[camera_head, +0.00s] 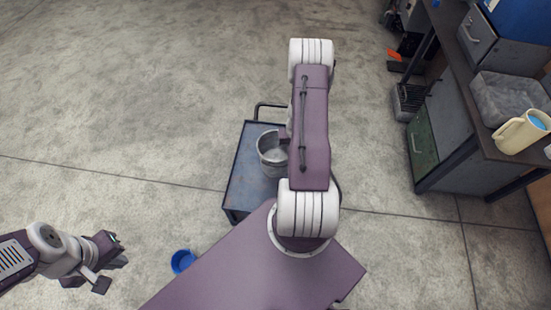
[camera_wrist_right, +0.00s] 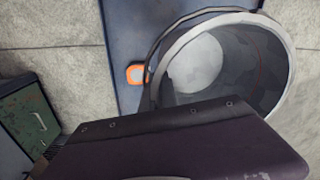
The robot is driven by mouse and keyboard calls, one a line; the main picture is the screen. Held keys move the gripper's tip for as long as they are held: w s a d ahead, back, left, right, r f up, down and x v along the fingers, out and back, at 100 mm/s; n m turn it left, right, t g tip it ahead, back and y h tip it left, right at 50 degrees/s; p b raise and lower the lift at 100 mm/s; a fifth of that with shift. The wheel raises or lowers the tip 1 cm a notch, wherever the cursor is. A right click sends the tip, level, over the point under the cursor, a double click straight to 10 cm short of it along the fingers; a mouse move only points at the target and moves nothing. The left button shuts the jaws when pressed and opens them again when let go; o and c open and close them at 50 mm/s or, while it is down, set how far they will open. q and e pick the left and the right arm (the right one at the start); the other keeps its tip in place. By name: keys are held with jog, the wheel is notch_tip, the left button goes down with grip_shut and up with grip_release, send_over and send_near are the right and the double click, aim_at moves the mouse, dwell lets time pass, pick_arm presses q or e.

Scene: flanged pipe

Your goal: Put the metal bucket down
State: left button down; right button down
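The metal bucket (camera_head: 271,150) is a grey open pail. In the head view it shows over the blue cart (camera_head: 246,178), partly hidden behind my right arm; I cannot tell if its base touches the cart top. In the right wrist view the bucket (camera_wrist_right: 268,72) is close, with its open mouth facing the camera and its dark handle along the rim. A dark part of my right gripper (camera_wrist_right: 160,92) meets the left rim near the handle; the wrist housing hides the rest, so its closure is unclear. My left gripper (camera_head: 108,264) is empty with fingers apart, away from the cart.
A small blue bucket (camera_head: 182,261) stands on the floor between my left gripper and the cart. An orange-rimmed item (camera_wrist_right: 137,74) lies beside the metal bucket. A workbench (camera_head: 465,120) with a cream jug (camera_head: 515,135) stands at the right. The floor at upper left is clear.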

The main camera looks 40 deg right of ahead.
aim_at(275, 148)
jog(key=w+f, duration=0.1)
jog(key=w, duration=0.1)
jog(key=w+f+b, duration=0.1)
jog(key=w+f, duration=0.1)
jog(key=w, duration=0.1)
jog(key=w+a+f, duration=0.1)
jog(key=w+f, duration=0.1)
jog(key=w, duration=0.1)
jog(key=shift+w+f+b, duration=0.1)
jog(key=shift+f+b, duration=0.05)
jog(key=shift+b, duration=0.25)
jog(key=shift+w, duration=0.35)
notch_tip(275, 148, down, 4)
jog(key=shift+s+r+b, duration=0.1)
jog(key=shift+r+b, duration=0.1)
jog(key=shift+b, duration=0.35)
jog(key=shift+f, duration=0.3)
jog(key=shift+r, duration=0.1)
